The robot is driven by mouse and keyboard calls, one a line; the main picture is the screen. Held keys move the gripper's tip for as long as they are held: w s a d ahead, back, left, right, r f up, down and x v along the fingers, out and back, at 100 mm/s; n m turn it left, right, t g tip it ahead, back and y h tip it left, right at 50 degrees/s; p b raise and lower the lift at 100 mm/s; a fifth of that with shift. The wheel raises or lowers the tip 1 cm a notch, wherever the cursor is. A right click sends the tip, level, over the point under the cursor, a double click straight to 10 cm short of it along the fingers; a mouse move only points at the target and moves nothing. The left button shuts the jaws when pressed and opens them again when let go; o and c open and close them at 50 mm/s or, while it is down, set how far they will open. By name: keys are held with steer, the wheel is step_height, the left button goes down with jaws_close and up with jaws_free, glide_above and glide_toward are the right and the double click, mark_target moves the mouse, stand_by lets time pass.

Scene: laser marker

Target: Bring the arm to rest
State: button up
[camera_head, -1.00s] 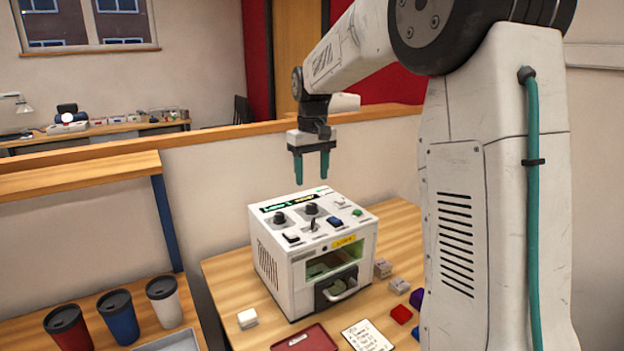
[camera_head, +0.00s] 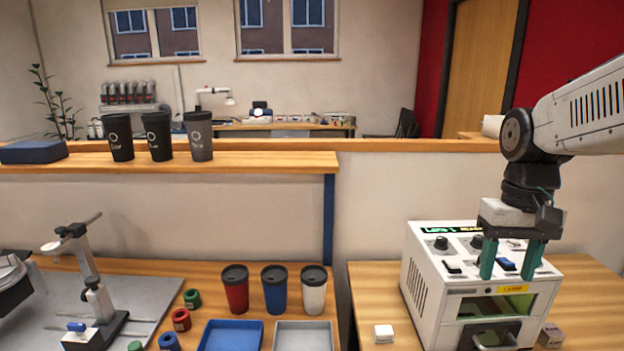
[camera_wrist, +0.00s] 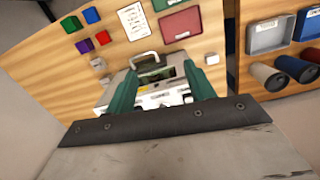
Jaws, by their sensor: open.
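My gripper (camera_head: 506,258) hangs down at the right of the head view, its two green fingers apart with nothing seen between them. In that view it overlaps the top of the white laser marker (camera_head: 422,301); I cannot tell whether it touches. The wrist view shows both fingers (camera_wrist: 165,85) spread, with the laser marker (camera_wrist: 160,101) beyond and between them. The marker's front window and handle are visible, and part of its control panel is hidden behind my fingers in the head view.
A white block (camera_head: 383,333) lies left of the marker. Red, blue and white cups (camera_head: 273,290) stand on the left table beside a blue tray (camera_head: 232,335) and a grey tray (camera_head: 303,336). The wrist view shows a red tray (camera_wrist: 181,23).

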steer(key=s+a+t, duration=0.1)
steer(key=s+a, duration=0.1)
steer(key=s, duration=0.6)
steer(key=s+a+f+n+t, duration=0.1)
steer(key=s+a, duration=0.2)
steer(key=s, duration=0.5)
steer(key=shift+a+f, duration=0.15)
